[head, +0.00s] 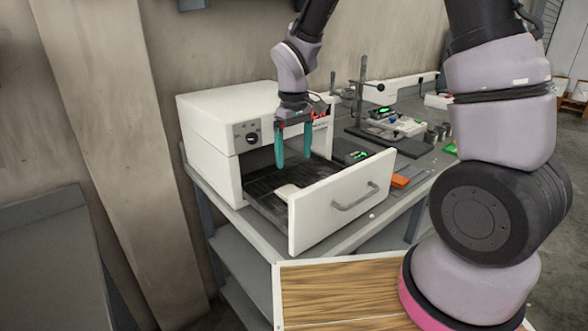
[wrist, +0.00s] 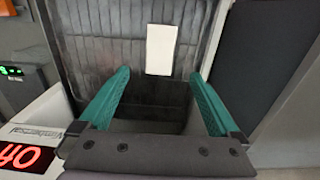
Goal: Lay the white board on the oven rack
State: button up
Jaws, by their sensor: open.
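The white board (head: 287,192) lies flat on the dark ribbed rack (head: 262,184) in the pulled-out oven drawer; its right part is hidden behind the drawer front in the head view. In the wrist view the whole board (wrist: 161,50) shows as a white rectangle on the rack (wrist: 100,45), ahead of the fingertips. My gripper (head: 293,161) is above the rack near the oven opening, its teal fingers pointing down. In the wrist view my gripper (wrist: 160,74) is open, with nothing between its fingers. The white oven (head: 213,125) stands open.
To the right on the bench are a stand with a lever (head: 362,90), a small device with a green display (head: 357,156) and an orange block (head: 400,181). A wood-topped surface (head: 340,290) is in front.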

jog(key=s+d+r+m+t+y, duration=0.1)
jog(key=d+r+m, duration=0.1)
jog(key=d+r, duration=0.4)
jog(key=s+d+r+m+t, duration=0.2)
jog(key=d+r+m, duration=0.1)
jog(key=r, duration=0.6)
jog(key=s+d+r+m+t+y, duration=0.1)
jog(key=s+d+r+m+t, duration=0.3)
jog(key=s+d+r, duration=0.5)
jog(key=shift+s+r+m, duration=0.35)
jog(key=shift+s+m, duration=0.65)
